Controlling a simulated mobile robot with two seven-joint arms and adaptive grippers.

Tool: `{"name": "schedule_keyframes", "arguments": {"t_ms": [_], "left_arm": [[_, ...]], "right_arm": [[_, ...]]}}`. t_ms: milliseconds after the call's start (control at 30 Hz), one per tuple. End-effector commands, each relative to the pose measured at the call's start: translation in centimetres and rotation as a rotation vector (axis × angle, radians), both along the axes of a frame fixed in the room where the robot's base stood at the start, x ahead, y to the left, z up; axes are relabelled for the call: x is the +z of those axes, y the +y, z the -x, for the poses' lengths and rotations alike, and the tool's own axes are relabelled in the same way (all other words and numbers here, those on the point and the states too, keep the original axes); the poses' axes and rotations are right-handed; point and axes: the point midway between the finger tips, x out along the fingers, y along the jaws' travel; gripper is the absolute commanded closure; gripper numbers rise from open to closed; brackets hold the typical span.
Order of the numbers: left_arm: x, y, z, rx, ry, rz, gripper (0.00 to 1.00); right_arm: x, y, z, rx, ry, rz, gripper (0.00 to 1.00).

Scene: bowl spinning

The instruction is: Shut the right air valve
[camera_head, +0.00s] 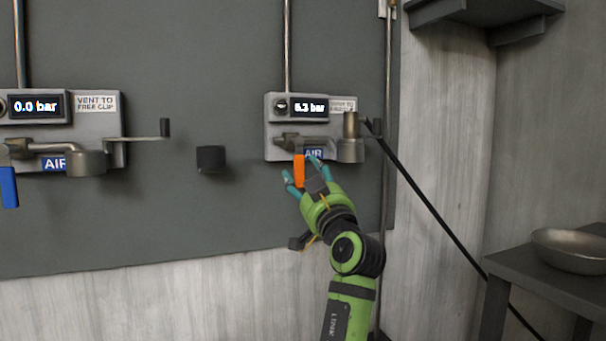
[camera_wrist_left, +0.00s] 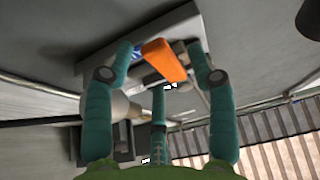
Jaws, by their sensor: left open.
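The right air valve unit (camera_head: 343,128) is on the grey wall panel, with a lit display reading about 5.3 or 6.3 bar. Its orange handle (camera_head: 299,170) points downward below the unit. My left gripper (camera_head: 305,177) has green and teal parts and is just under the unit, at the orange handle. In the left wrist view the orange handle (camera_wrist_left: 164,60) lies between the spread teal fingers of my left gripper (camera_wrist_left: 165,80). The fingers are open; I cannot tell whether any touches the handle. My right gripper is not in view.
A left valve unit (camera_head: 88,140) reads 0.0 bar and has a blue handle (camera_head: 8,187). A black block (camera_head: 211,159) sits on the panel between the units. A black hose (camera_head: 430,210) runs from the right unit down past a dark table (camera_head: 520,275) with a metal bowl (camera_head: 570,250).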

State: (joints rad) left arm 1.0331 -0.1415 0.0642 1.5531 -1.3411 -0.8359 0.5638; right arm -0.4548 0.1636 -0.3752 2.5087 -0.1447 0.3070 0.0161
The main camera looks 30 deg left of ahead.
Motion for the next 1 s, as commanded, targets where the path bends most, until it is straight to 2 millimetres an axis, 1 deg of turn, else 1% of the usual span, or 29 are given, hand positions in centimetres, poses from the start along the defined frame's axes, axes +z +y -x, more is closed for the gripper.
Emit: {"name": "schedule_keyframes", "arguments": {"t_ms": [100, 300, 400, 500, 633, 1000], "left_arm": [[-1.1, -1.9, 1.3, -0.005, 0.001, 0.003, 0.43], [-2.7, -5.0, 3.8, -0.004, -0.001, 0.002, 0.43], [-3.2, -6.2, 4.7, -0.003, -0.001, 0.002, 0.43], [-3.6, -7.0, 5.4, -0.002, -0.002, 0.001, 0.43], [-3.8, -7.4, 5.8, -0.002, -0.003, 0.002, 0.43], [-3.9, -7.5, 5.8, -0.002, -0.004, 0.001, 0.43]], "right_arm": [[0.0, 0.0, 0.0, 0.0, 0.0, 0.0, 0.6], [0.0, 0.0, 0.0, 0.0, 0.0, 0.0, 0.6], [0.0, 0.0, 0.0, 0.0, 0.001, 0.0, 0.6], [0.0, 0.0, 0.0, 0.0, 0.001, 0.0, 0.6], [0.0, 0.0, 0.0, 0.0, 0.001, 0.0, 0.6], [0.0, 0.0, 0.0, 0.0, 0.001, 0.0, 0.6]]}}
